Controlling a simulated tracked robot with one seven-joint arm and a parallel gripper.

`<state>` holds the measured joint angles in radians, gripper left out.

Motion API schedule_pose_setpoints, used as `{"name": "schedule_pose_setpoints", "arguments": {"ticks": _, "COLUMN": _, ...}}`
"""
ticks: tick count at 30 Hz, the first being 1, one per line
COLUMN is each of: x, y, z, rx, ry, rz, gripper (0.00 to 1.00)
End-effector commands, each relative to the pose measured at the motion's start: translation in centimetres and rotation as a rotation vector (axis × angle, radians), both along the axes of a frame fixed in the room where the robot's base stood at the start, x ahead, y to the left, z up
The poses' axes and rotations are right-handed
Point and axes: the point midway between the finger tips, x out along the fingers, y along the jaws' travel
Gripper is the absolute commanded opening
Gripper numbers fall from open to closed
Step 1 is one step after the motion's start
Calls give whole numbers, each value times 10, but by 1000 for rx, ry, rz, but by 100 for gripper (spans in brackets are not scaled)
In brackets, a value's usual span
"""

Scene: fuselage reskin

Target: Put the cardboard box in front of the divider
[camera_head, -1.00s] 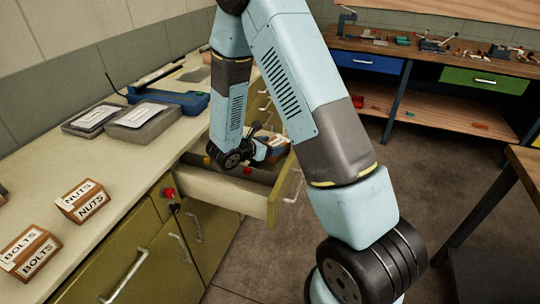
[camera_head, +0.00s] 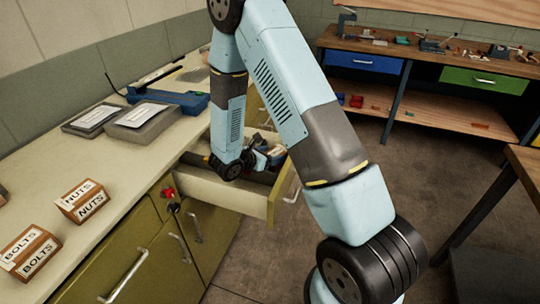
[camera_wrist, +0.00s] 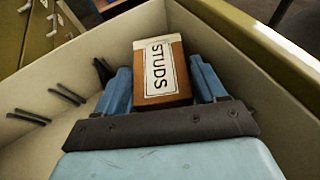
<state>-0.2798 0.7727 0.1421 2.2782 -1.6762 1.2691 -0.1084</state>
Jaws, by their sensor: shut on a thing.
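The cardboard box (camera_wrist: 163,75), brown with a white STUDS label, sits between the two blue fingers of my gripper (camera_wrist: 162,84) in the wrist view. My gripper is shut on it, inside the open drawer (camera_head: 238,196). The pale drawer walls (camera_wrist: 60,70) surround it in the wrist view. In the head view the box (camera_head: 277,152) shows partly behind my wrist. I cannot tell whether it touches the drawer floor. A dark strip across the drawer (camera_head: 258,178) may be the divider, partly hidden by my arm; no divider is clear in the wrist view.
The counter left of the drawer holds a NUTS box (camera_head: 84,201), a BOLTS box (camera_head: 30,252) and grey cases (camera_head: 142,121). Short black rods (camera_wrist: 64,95) stick out at the drawer's left wall in the wrist view. A workbench (camera_head: 430,60) stands behind; the floor between is clear.

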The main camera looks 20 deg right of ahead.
Motion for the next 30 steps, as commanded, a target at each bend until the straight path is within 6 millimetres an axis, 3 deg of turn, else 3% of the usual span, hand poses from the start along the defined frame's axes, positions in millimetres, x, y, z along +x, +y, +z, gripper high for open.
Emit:
{"name": "schedule_pose_setpoints", "arguments": {"ticks": 12, "x": -3, "y": 1, "z": -14, "rx": 5, "ry": 12, "rz": 1, "gripper": 20}}
{"name": "schedule_pose_setpoints", "arguments": {"ticks": 13, "x": -3, "y": 1, "z": -14, "rx": 5, "ry": 13, "rz": 2, "gripper": 71}}
{"name": "schedule_pose_setpoints", "arguments": {"ticks": 21, "x": -4, "y": 0, "z": -14, "rx": 5, "ry": 16, "rz": 1, "gripper": 96}}
{"name": "schedule_pose_setpoints", "arguments": {"ticks": 30, "x": -5, "y": 0, "z": -12, "rx": 5, "ry": 16, "rz": 1, "gripper": 96}}
